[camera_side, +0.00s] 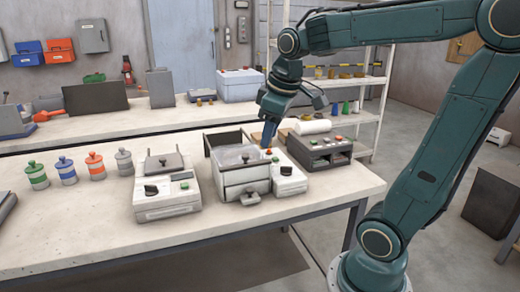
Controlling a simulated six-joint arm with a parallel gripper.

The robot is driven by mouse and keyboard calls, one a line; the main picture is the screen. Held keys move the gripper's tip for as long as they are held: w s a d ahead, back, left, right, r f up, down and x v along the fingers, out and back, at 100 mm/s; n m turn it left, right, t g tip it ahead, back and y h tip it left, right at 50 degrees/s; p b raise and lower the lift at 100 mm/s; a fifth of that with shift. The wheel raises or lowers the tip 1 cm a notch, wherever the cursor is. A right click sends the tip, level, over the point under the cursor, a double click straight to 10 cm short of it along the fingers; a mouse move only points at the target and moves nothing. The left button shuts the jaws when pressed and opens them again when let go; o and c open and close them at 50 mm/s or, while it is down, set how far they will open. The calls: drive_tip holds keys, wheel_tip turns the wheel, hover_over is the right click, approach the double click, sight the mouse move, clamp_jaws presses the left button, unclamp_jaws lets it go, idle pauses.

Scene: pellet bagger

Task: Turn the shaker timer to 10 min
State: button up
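A pale machine (232,182) with a clear-lidded box stands near the front of the table. Its narrow control panel (289,181) on the right side carries a dark knob and a small green button. A second pale machine (165,205) to its left has a larger black knob (151,190) and a green button. I cannot tell which knob is the shaker timer, and no dial markings are readable. My gripper (267,146) points down just behind the control panel, near a red button (268,153). Its fingers are too small to show whether they are open.
A dark grey box with buttons (320,150) and a white roll (312,127) stand close on the right. Several lidded jars (96,166) stand at the left. The front strip of the table (90,235) is clear. A back bench (130,119) holds bins and a cooler.

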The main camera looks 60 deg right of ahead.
drive_tip(key=w+d+f+g, duration=0.2)
drive_tip(key=w+d, duration=0.2)
drive_tip(key=d, duration=0.7)
drive_tip(key=n+g+y, duration=0.1)
drive_tip(key=n, duration=0.1)
hover_over(288, 167)
wheel_tip(288, 167, down, 6)
drive_tip(key=shift+d+f, duration=0.15)
drive_tip(key=shift+f, duration=0.1)
drive_tip(key=shift+f, duration=6.8)
drive_tip(key=shift+c, duration=0.4)
clamp_jaws()
